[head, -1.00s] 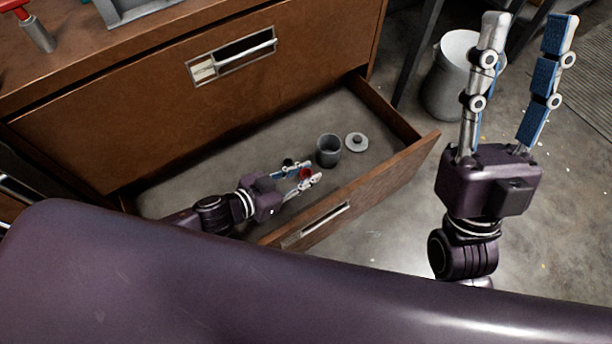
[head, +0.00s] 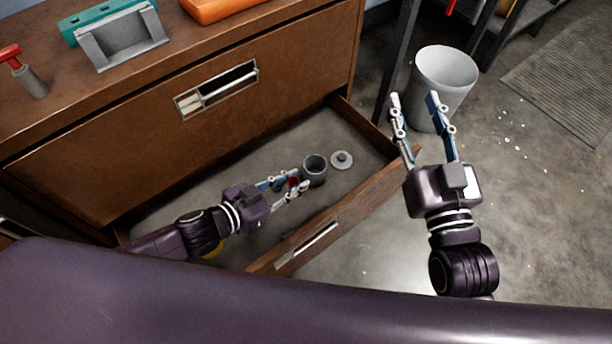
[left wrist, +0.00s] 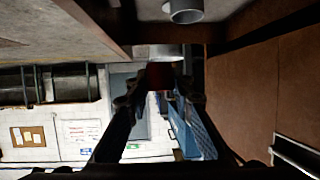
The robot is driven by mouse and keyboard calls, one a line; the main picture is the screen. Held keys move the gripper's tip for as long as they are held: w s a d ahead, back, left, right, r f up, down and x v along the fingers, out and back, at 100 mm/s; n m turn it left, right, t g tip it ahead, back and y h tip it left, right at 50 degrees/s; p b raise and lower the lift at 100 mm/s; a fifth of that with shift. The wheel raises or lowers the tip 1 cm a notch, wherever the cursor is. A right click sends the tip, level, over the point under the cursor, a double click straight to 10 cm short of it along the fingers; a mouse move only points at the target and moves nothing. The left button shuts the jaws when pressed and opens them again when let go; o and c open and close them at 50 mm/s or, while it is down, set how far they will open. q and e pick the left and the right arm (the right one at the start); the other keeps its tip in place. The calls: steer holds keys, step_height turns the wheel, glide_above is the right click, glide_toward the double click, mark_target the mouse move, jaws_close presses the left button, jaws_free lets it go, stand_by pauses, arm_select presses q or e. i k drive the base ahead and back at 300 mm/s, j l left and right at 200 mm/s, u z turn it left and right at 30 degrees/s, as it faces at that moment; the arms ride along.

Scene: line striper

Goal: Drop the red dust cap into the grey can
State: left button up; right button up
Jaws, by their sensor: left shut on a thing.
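The red dust cap (head: 292,183) is between the fingers of my left gripper (head: 291,186), which is shut on it. The cap also shows as a dark red shape in the left wrist view (left wrist: 159,76). The grey can (head: 315,170) stands upright and open in the open drawer, just right of my left fingertips. I cannot tell how high the cap is or whether it touches the can. My right gripper (head: 415,98) is open and empty, outside the drawer at the right.
A round grey lid with a knob (head: 342,160) lies in the drawer (head: 352,129) right of the can. The drawer front (head: 335,225) rises near my left gripper. A large grey bin (head: 443,85) stands on the floor behind my right gripper. A grey holder (head: 122,42) sits on the cabinet top.

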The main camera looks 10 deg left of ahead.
mark_target(315, 182)
steer(key=i+l+u, duration=0.25)
steer(key=l, duration=0.15)
steer(key=l+u, duration=0.25)
steer(key=l, duration=0.2)
steer(key=i+l+u, duration=0.2)
steer(key=l, duration=0.25)
steer(key=l+u, duration=0.25)
steer(key=l, duration=0.2)
